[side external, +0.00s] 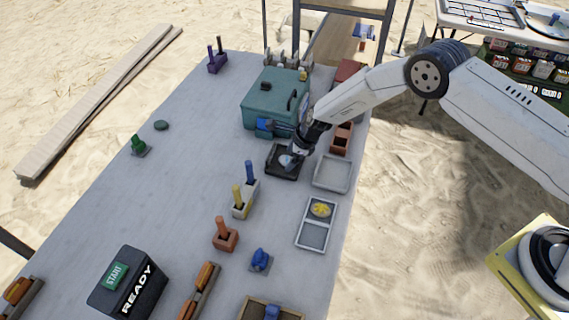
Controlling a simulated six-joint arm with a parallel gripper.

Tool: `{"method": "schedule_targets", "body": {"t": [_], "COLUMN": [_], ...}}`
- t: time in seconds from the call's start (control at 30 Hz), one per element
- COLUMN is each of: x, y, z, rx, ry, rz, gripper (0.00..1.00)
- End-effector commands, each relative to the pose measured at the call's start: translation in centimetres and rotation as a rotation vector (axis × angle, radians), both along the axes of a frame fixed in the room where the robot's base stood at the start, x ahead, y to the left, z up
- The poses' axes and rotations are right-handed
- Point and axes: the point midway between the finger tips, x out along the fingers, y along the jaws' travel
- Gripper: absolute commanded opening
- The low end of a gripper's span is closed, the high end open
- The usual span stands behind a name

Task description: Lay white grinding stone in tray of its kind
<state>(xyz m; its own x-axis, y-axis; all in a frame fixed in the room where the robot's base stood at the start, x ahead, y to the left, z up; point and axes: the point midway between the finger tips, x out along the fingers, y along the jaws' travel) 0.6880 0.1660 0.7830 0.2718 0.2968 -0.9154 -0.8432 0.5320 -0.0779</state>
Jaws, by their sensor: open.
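A small pale object (286,160), which looks like the white grinding stone, is in a black tray (273,174) near the middle of the table. My gripper (292,155) is right above this tray, close to the pale object and partly covering it. Its jaws are open. I cannot tell whether the fingers touch the object. An empty light grey tray (332,174) stands just right of the black tray. A light two-compartment tray (312,237) holds a yellow piece in its far compartment.
A teal case (272,98) stands close behind my gripper. A reddish-brown tray (342,138) is to the right. Blue, yellow and orange upright pieces stand in front, near a black READY box (128,282). The left-middle tabletop is mostly clear.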

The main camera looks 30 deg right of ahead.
Motion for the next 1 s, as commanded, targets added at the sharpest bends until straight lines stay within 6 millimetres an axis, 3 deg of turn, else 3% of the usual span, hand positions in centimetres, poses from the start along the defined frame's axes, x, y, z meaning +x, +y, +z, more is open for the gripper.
{"method": "schedule_targets", "body": {"t": [0.37, 1.0], "x": [-0.8, -2.7], "y": [-0.9, -3.1], "z": [2.9, 9.4], "rx": [0.0, 0.0], "ry": [0.0, 0.002], "rz": [-0.001, -0.001], "gripper": [0.95, 0.95]}}
